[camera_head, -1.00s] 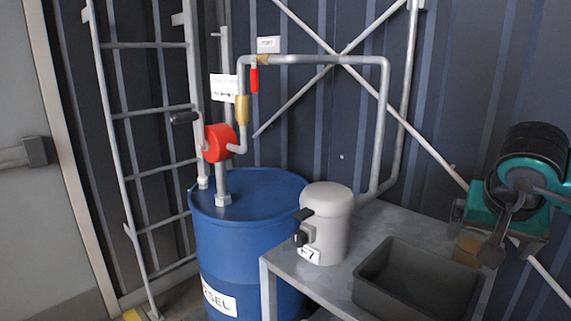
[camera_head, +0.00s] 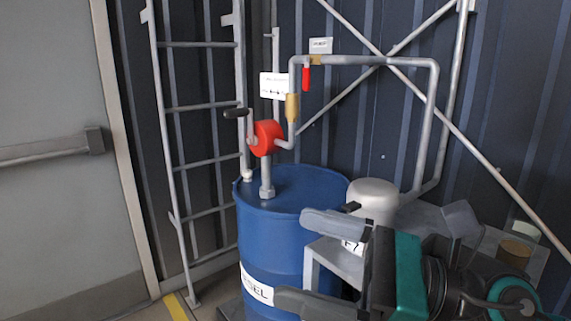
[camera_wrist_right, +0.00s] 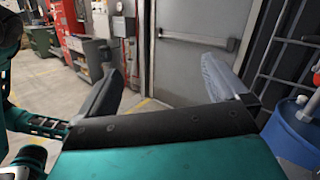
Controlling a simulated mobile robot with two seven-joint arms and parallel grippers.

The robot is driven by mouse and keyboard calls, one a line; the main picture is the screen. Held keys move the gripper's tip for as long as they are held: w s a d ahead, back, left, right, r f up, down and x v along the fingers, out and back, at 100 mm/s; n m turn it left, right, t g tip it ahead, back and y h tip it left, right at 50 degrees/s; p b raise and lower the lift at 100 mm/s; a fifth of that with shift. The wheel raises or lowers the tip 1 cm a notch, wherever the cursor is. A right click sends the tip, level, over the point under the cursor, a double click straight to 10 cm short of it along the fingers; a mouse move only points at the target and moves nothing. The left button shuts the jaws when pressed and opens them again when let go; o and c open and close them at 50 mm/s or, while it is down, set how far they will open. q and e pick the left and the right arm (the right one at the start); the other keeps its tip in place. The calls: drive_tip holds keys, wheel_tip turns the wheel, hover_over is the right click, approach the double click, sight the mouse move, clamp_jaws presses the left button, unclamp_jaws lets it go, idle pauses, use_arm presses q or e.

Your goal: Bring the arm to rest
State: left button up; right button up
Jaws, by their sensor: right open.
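My right arm, teal and black, reaches in from the lower right of the head view. Its right gripper (camera_head: 322,264) is open and empty, with the two fingers pointing left, one above the other. The fingers appear in front of the blue drum and the bench; I cannot tell the exact gap. In the right wrist view the gripper (camera_wrist_right: 165,88) also shows spread fingers with nothing between them, facing the grey door. My left gripper is not in view.
A blue drum (camera_head: 285,205) carries a pump with a red body (camera_head: 266,138) and a crank. A grey canister (camera_head: 373,197) stands on the metal bench (camera_head: 428,215), partly hidden by my arm. A ladder (camera_head: 200,106) and grey door (camera_head: 55,190) are to the left.

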drive_tip(key=w+d+r+m+t+h, duration=0.1)
drive_tip(key=w+d+m+t+h, duration=0.15)
drive_tip(key=m+t, duration=0.6)
drive_tip(key=w+d+r+m+t+h, duration=0.15)
drive_tip(key=w+d+m+t, duration=0.35)
drive_tip(key=m, duration=0.7)
drive_tip(key=s+d+f+m+g+h, duration=0.1)
drive_tip(key=d+f+m+h, duration=0.4)
drive_tip(key=f+m+h, duration=0.45)
drive_tip(key=s+d+f+m+g+h, duration=0.1)
drive_tip(key=d+f+m+h, duration=0.5)
drive_tip(key=m, duration=0.6)
drive_tip(key=s+a+f+m+g, duration=0.2)
drive_tip(key=s+f+m+g, duration=0.95)
drive_tip(key=s+f, duration=0.75)
drive_tip(key=w+a+f+n+t+y+p, duration=0.1)
drive_tip(key=w+a+f+n+t+y, duration=0.1)
drive_tip(key=w+f+t, duration=0.4)
drive_tip(key=shift+w+f, duration=1)
drive_tip(key=shift+f, duration=0.3)
drive_tip(key=shift+a, duration=0.1)
